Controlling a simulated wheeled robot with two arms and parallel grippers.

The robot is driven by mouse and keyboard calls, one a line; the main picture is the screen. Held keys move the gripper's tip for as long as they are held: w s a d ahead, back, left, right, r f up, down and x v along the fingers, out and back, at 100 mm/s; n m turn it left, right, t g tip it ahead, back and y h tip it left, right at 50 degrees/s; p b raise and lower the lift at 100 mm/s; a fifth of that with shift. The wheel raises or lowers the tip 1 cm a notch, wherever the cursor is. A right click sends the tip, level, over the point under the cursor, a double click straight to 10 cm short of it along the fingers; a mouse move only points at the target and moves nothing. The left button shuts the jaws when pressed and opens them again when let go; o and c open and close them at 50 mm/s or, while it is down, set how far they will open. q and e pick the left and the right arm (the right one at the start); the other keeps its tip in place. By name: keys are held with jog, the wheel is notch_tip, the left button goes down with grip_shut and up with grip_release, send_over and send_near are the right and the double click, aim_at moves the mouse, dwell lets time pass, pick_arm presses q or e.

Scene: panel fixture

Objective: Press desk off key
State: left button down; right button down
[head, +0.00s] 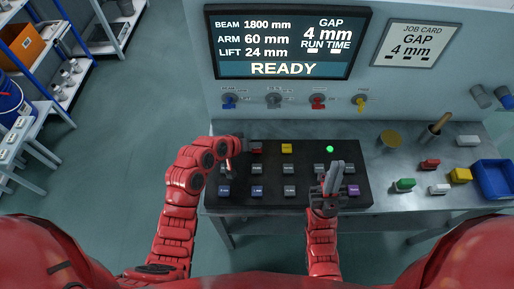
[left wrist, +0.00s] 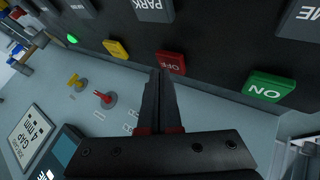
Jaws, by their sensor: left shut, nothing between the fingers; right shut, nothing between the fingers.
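The red OFF key (head: 255,147) is in the top row of the black key panel (head: 330,202) on the desk. In the left wrist view the OFF key (left wrist: 171,63) shows its label upside down. My left gripper (left wrist: 160,74) is shut and empty, its tips just beside the OFF key in that view; I cannot tell whether they touch. In the head view my left gripper (head: 230,172) is over the panel's left end, partly hidden by its own arm. My right gripper (head: 334,168) is shut and empty over the panel's right part.
The green ON key (left wrist: 268,86) and a yellow key (left wrist: 116,48) flank the OFF key. Several grey and blue keys lie in the lower rows. A screen reading READY (head: 288,42) and a row of knobs (head: 317,100) stand behind. A blue bin (head: 493,178) and loose blocks are at right.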

aim_at(255, 150)
pick_arm(q)
jog(key=shift+f+b, duration=0.4)
jog(key=shift+f, duration=0.1)
dwell(0.6)
jog(key=shift+r, duration=0.1)
jog(key=shift+r+p, duration=0.4)
jog(key=shift+r, duration=0.4)
jog(key=shift+r+p, duration=1.25)
jog(key=shift+r, duration=1.35)
jog(key=shift+w+f, duration=0.1)
